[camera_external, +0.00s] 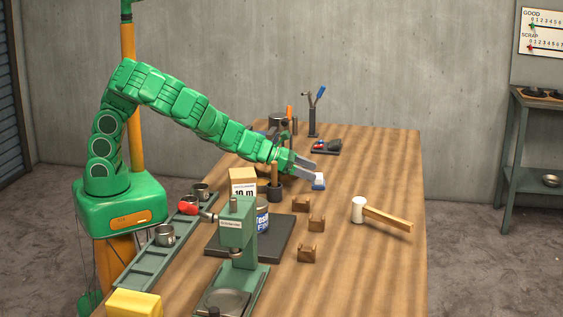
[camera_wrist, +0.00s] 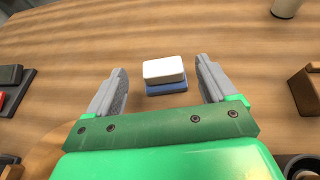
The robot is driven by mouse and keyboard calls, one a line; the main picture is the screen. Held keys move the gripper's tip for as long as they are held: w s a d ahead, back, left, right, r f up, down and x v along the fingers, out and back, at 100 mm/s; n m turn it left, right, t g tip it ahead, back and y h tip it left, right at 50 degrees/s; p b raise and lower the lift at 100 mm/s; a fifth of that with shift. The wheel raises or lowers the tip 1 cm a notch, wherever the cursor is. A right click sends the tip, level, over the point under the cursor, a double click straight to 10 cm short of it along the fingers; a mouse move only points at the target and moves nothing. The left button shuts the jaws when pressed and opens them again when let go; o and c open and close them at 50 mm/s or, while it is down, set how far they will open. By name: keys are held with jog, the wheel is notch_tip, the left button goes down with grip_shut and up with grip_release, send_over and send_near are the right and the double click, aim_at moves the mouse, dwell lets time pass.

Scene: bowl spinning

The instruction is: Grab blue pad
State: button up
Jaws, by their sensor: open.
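The blue pad (camera_wrist: 167,88) lies on the wooden table with a white block-like layer (camera_wrist: 163,69) on top of it. In the external view the blue pad (camera_external: 319,186) is just beyond my gripper's tips. My gripper (camera_wrist: 161,84) is open, with one grey finger on each side of the pad in the wrist view and a gap to both. It also shows in the external view (camera_external: 308,167), reaching out low over the table. Nothing is between the fingers except the view of the pad ahead. I cannot tell the exact height of the fingertips above the table.
A white-headed mallet (camera_external: 385,215) lies to the right on the table. Several brown wooden blocks (camera_external: 301,203) sit nearer the camera. A dark tray with small items (camera_external: 325,147) lies behind the pad. A green press (camera_external: 237,240) stands in front.

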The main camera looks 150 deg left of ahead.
aim_at(319, 175)
jog(key=shift+x, duration=3.2)
jog(key=shift+d+f, duration=0.1)
jog(key=shift+f, duration=0.1)
jog(key=c, duration=1)
